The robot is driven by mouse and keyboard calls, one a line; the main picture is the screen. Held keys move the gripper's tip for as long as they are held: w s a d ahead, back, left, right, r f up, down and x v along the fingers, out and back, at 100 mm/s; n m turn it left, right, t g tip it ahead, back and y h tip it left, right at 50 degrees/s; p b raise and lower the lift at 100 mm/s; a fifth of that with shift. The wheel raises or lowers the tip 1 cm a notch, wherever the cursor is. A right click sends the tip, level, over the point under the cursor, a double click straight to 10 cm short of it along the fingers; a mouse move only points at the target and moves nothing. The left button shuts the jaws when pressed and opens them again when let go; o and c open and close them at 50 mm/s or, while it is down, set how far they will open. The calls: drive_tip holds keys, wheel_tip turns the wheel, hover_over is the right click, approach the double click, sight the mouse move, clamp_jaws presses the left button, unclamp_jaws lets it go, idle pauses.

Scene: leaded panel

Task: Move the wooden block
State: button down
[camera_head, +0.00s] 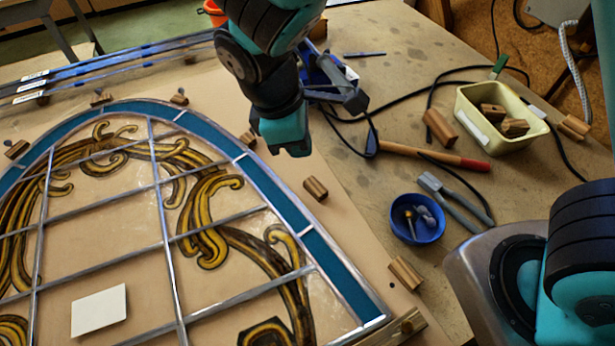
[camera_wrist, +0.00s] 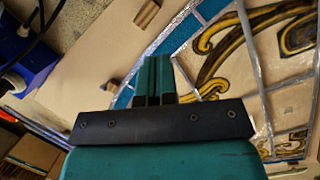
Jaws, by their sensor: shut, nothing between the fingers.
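Several small wooden blocks lie around the leaded panel (camera_head: 150,200), so I cannot tell which one the task means. One block (camera_head: 315,188) lies just outside the blue right border, below and right of my gripper (camera_head: 288,150). Another block (camera_head: 248,139) lies at the border just left of my gripper. A further block (camera_head: 405,272) lies near the panel's lower right corner. My gripper is shut and empty, above the panel's edge. In the wrist view its fingers (camera_wrist: 153,80) are together, and a block (camera_wrist: 147,13) shows beyond them.
A cream tub (camera_head: 475,135) holds wooden blocks, with a loose block (camera_head: 439,127) beside it. A hammer (camera_head: 435,155), pliers (camera_head: 455,200), black cables and a blue bowl (camera_head: 417,218) lie on the right. A white card (camera_head: 99,310) lies on the panel. Lead strips (camera_head: 120,70) lie behind it.

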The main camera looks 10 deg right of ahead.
sight(308, 190)
drive_tip(key=a+f+n+t+h+p, duration=0.1)
drive_tip(key=a+f+n, duration=0.1)
drive_tip(key=f, duration=0.1)
drive_tip(key=a+f+n+t+h+p, duration=0.1)
drive_tip(key=a+f+n+h, duration=0.1)
drive_tip(key=f, duration=0.1)
drive_tip(key=a+f+n+t+h+p, duration=0.1)
drive_tip(key=a+f+n+h, duration=0.1)
drive_tip(key=f+n, duration=0.1)
drive_tip(key=shift+s+a+t, duration=0.15)
drive_tip(key=shift+s+t, duration=0.15)
drive_tip(key=shift+s, duration=0.1)
drive_tip(key=p+x, duration=0.4)
drive_tip(key=x, duration=0.6)
drive_tip(key=shift+w, duration=0.1)
